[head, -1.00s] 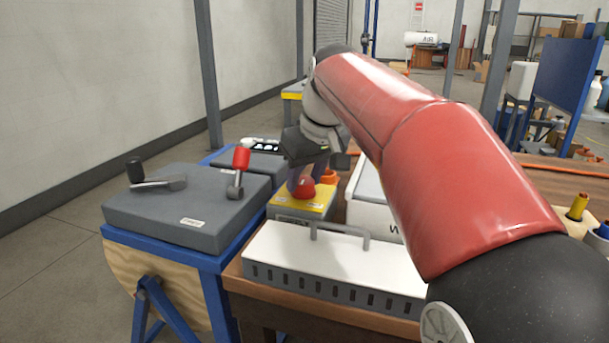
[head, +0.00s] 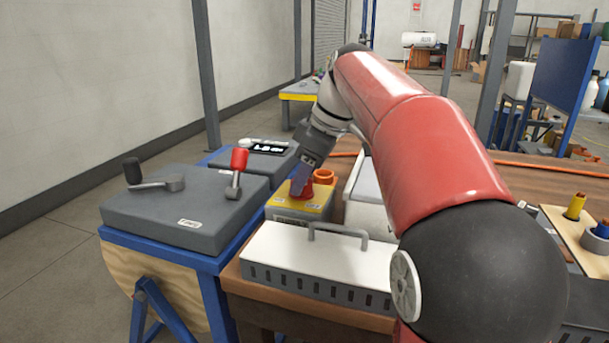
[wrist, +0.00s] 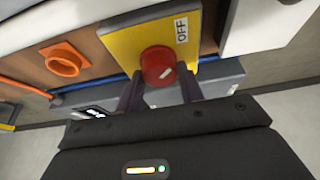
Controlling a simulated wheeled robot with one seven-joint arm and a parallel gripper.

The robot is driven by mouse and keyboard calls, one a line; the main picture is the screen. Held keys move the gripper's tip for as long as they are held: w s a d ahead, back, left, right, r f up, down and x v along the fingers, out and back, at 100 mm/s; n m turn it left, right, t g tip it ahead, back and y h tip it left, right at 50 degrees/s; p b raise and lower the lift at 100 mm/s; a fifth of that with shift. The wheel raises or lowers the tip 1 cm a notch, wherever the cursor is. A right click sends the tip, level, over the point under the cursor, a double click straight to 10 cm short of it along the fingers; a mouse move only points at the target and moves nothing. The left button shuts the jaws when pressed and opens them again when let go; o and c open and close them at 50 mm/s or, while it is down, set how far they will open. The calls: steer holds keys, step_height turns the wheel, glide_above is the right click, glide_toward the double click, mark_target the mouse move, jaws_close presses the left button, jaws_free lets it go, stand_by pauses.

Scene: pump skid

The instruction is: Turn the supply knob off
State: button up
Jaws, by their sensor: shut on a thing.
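The supply knob (wrist: 156,64) is red and round with a short white mark, on a yellow-topped panel box (wrist: 120,44). An OFF label (wrist: 182,28) lies on the panel beside it. In the wrist view the white mark slants; whether it lines up with the label I cannot tell. In the head view the knob (head: 301,192) shows partly behind the fingers, on the yellow box (head: 318,206). My gripper (wrist: 160,84) has a dark finger on each side of the knob and is shut on it. In the head view my gripper (head: 303,182) leans down-left onto it.
A white slotted cover with a handle (head: 320,262) stands in front of the yellow box. A grey box with a red-handled lever (head: 238,162) and a black-handled crank (head: 135,172) is at left. An orange round fitting (wrist: 66,62) sits beside the panel.

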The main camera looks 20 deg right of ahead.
stand_by(0.5)
steer(key=o, duration=1)
steer(key=v, duration=0.7)
steer(key=shift+d+r, duration=0.15)
steer(key=shift+r, duration=0.25)
